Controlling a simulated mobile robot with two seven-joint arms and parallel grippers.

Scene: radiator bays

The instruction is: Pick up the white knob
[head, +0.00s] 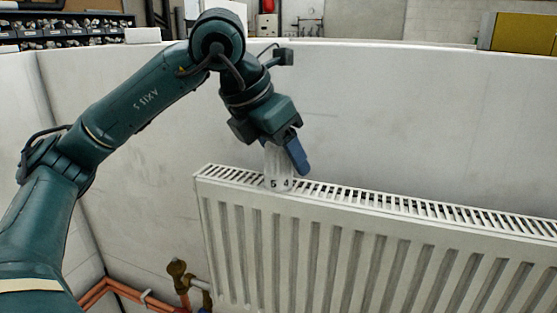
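The white knob (277,172), a ribbed thermostat-type head with the numbers 5 and 4 on it, is upright at the top edge of the white radiator (380,240), near its left end. I cannot tell whether it rests on the radiator's top or is held just above it. My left gripper (285,155) points down over the knob. One blue finger lies along the knob's right side. The other finger is not clearly visible, so I cannot tell whether the grip is closed on the knob. My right gripper is out of view.
A brass valve (178,270) without a knob sits on copper-coloured pipes (110,287) below the radiator's left end. A pale wall stands close behind the radiator. A yellow box (523,33) stands at the top right. Shelves with small parts (65,30) are at the upper left.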

